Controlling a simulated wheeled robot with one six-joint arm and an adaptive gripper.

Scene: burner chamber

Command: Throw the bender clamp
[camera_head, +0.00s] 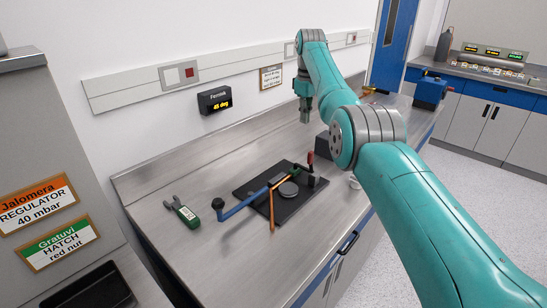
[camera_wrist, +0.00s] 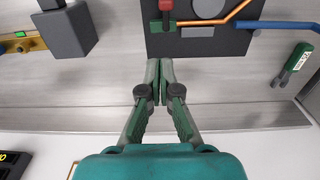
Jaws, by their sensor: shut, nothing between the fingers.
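The tube bender stands on a black plate (camera_head: 258,192) on the steel bench. It has a grey round die (camera_head: 289,188), a blue lever (camera_head: 243,208) ending in a dark knob, and a copper tube (camera_head: 272,212). The clamp's red handle (camera_head: 310,158) stands upright at the plate's right end; in the wrist view it shows as a red end (camera_wrist: 166,5) above a green piece (camera_wrist: 164,23). My gripper (camera_head: 305,118) is above the bench, behind and apart from the clamp. In the wrist view my gripper (camera_wrist: 158,65) is shut and empty, near the plate's edge.
A green hand tool (camera_head: 182,212) lies left of the plate. A dark grey block (camera_wrist: 68,32) and a brass fitting (camera_wrist: 16,46) lie on the other side. A display (camera_head: 215,101) on the wall reads 45 deg.

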